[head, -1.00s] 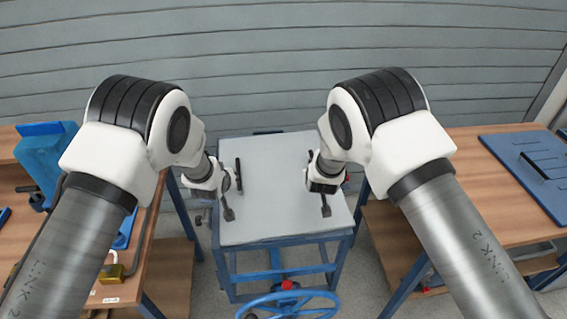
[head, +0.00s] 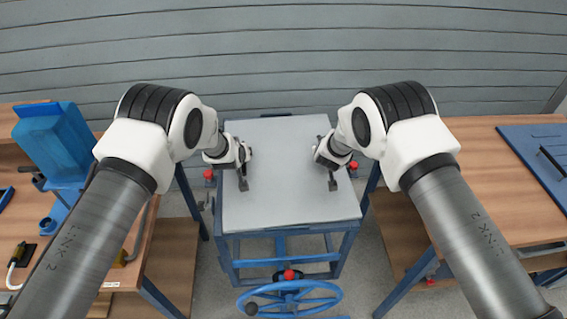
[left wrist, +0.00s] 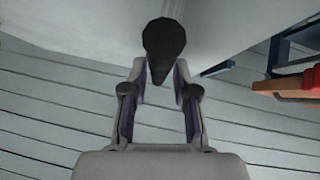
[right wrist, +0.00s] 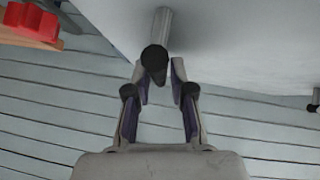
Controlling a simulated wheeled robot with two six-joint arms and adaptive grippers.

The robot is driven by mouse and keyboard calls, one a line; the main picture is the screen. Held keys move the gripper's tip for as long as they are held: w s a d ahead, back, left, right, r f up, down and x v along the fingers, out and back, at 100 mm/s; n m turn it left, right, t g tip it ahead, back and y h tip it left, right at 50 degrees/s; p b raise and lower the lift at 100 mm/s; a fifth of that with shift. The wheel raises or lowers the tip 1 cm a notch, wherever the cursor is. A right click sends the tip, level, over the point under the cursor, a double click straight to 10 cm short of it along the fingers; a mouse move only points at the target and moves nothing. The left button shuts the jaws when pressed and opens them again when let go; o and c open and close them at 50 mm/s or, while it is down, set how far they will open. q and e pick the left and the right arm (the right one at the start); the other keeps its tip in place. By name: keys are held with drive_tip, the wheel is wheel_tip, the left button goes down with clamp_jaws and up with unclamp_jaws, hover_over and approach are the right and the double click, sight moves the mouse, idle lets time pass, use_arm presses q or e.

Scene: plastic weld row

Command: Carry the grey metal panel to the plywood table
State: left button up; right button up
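The grey metal panel (head: 285,185) lies flat on a blue wheeled frame in the middle of the head view. It has a dark handle near its left side (head: 243,185) and another near its right side (head: 333,185). My left gripper (head: 242,158) is at the left handle; in the left wrist view its fingers (left wrist: 158,72) are apart, with the dark handle end (left wrist: 163,38) before and between the tips. My right gripper (head: 328,160) is at the right handle; its fingers (right wrist: 158,70) are apart around the handle end (right wrist: 154,58). Contact is unclear.
A wood-topped table (head: 480,165) stands right, bearing a blue plate (head: 545,150). Another wood-topped bench (head: 125,272) stands left with a blue machine (head: 55,140). Which is plywood is unclear. A blue handwheel (head: 290,300) is at the frame's near side; a slatted wall stands behind.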

use_arm(q)
drive_tip(key=shift+w+d+f, duration=0.15)
drive_tip(key=shift+w+f, duration=0.3)
use_arm(e)
drive_tip(key=shift+w+d+f, duration=0.1)
drive_tip(key=shift+w+f, duration=0.35)
drive_tip(key=shift+f, duration=0.05)
use_arm(q)
drive_tip(key=shift+c, duration=0.4)
use_arm(e)
drive_tip(key=shift+c, duration=0.4)
use_arm(q)
clamp_jaws()
use_arm(e)
clamp_jaws()
drive_tip(key=shift+r, duration=0.1)
use_arm(q)
drive_tip(key=shift+r, duration=0.1)
